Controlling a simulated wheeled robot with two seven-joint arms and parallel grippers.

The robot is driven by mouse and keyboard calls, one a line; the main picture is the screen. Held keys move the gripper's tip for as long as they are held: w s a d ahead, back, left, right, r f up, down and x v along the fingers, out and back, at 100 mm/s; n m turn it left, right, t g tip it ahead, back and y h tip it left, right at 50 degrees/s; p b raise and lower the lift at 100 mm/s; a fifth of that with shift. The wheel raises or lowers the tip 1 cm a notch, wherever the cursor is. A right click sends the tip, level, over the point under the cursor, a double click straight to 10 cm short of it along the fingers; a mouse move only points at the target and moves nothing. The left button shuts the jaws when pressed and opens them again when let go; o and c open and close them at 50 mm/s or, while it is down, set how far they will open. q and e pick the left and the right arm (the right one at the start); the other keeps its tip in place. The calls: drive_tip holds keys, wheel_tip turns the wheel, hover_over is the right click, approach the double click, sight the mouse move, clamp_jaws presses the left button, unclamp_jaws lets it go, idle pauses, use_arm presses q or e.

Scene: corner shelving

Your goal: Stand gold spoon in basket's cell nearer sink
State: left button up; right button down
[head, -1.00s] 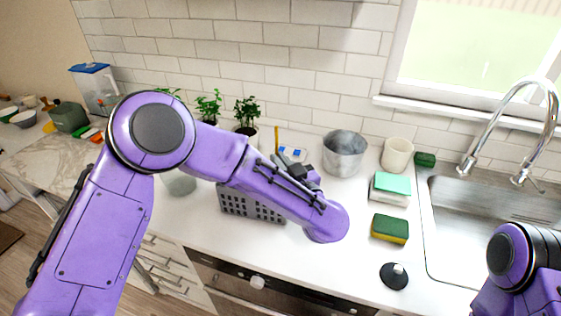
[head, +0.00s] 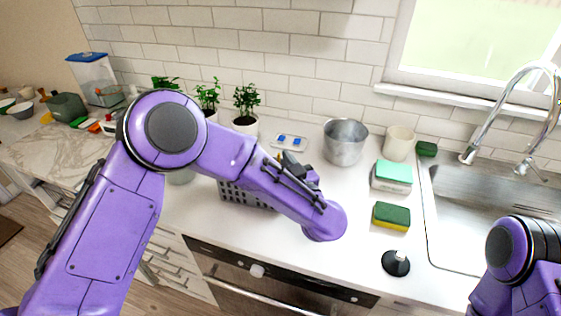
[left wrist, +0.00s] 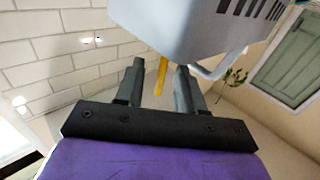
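The grey slotted basket (head: 243,198) stands on the counter, mostly covered by my left arm in the head view. In the left wrist view it fills the top edge (left wrist: 205,32). The gold spoon (left wrist: 161,75) shows as a thin strip running from the basket's edge between my left fingers; its other end is hidden by the basket, and I cannot tell which cell. My left gripper (left wrist: 160,70) has its fingers apart, with a gap on both sides of the spoon.
The sink (head: 485,215) is at the right. A metal pot (head: 344,145), cream cup (head: 398,143), teal-topped box (head: 391,177), sponge (head: 391,215) and black stopper (head: 396,263) stand between. Potted plants (head: 246,105) and a small tray with blue pieces (head: 290,142) are behind.

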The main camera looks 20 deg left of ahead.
use_arm(q)
drive_tip(key=shift+s+d, duration=0.1)
drive_tip(key=b+v, duration=0.3)
drive_tip(key=v, duration=0.7)
drive_tip(key=shift+s, duration=0.15)
drive_tip(key=shift+d, duration=0.1)
idle(0.4)
